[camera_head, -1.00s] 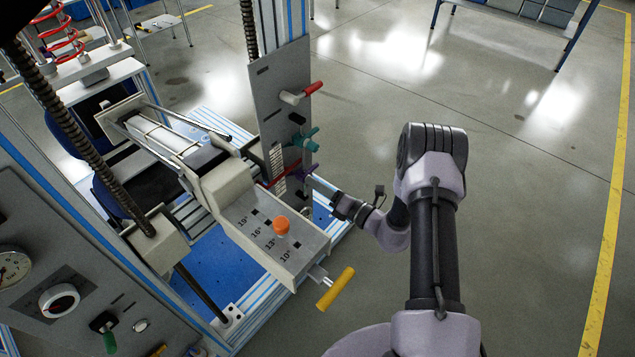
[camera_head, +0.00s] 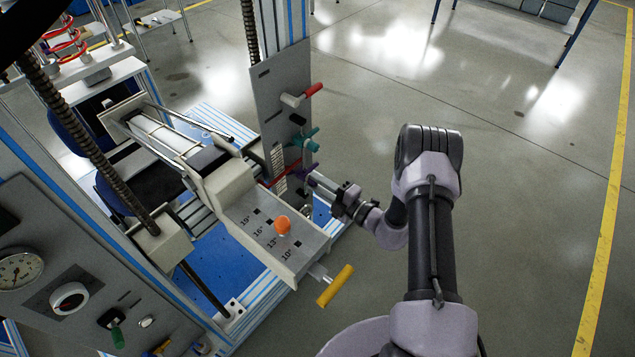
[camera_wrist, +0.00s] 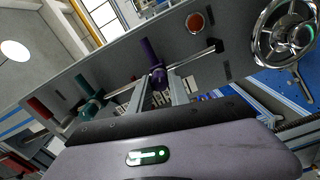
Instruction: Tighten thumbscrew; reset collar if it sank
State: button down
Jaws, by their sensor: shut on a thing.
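A grey upright panel (camera_head: 278,110) carries a small purple thumbscrew (camera_head: 306,171) on its lower right edge. My gripper (camera_head: 313,179) reaches it from the right, with its tips at the purple part. In the wrist view the purple thumbscrew (camera_wrist: 155,62) stands upright between the ends of the narrow fingers (camera_wrist: 163,84), and the jaws are shut on it.
Teal (camera_head: 305,138) and red (camera_head: 312,90) handles project from the panel above my gripper. A tilted plate with angle marks (camera_head: 262,238), an orange knob (camera_head: 283,225) and a yellow handle (camera_head: 335,286) lies below left. A handwheel (camera_wrist: 258,38) shows in the wrist view. Floor at right is clear.

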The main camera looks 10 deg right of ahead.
jog(key=shift+m, duration=0.6)
jog(key=c, duration=1.2)
grip_release()
jog(key=p+v, duration=0.3)
jog(key=v, duration=1.4)
jog(key=shift+s, duration=0.2)
jog(key=shift+d+r, duration=0.1)
